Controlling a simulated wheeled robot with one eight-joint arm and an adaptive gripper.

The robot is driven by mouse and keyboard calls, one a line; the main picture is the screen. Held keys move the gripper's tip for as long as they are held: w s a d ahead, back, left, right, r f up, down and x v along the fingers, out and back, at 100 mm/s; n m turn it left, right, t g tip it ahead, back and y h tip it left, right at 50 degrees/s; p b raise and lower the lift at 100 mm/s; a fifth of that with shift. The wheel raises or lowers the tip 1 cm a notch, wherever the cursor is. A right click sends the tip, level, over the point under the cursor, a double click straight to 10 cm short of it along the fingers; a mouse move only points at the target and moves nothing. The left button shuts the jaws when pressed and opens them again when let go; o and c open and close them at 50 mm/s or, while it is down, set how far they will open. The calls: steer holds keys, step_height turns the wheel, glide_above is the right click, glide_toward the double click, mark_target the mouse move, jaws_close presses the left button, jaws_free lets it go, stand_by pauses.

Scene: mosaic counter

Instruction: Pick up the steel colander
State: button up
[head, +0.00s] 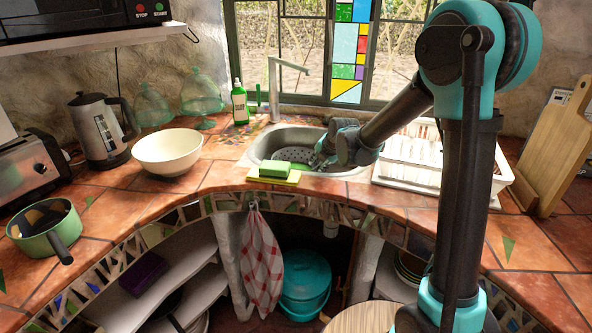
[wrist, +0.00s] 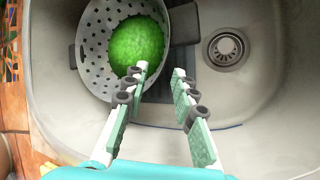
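The steel colander (wrist: 95,55) sits in the sink, grey with many small holes and dark handles on two sides. A bumpy green round thing (wrist: 137,45) lies inside it. In the head view the colander (head: 294,154) shows at the sink's left, partly hidden by my gripper. My gripper (wrist: 160,72) is open and empty, its two fingers apart. In the wrist view the left fingertip overlaps the colander's inside and the right one lies just outside its rim; I cannot tell whether either touches.
The sink (wrist: 225,105) has a drain (wrist: 225,48) at its right. A green sponge (head: 275,169) lies at the sink's front edge. A tall tap (head: 274,88) stands behind, and a white dish rack (head: 408,180) is right. A white bowl (head: 167,152) stands left.

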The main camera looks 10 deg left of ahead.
steer(key=x, duration=0.3)
steer(key=shift+w+a+f, duration=0.1)
steer(key=shift+w+f, duration=0.05)
steer(key=shift+f, duration=0.1)
steer(key=x, duration=0.4)
steer(key=shift+w+d, duration=0.3)
steer(key=shift+w+a+f, duration=0.25)
steer(key=shift+w+f, duration=0.05)
steer(key=shift+f, duration=0.2)
jaws_close()
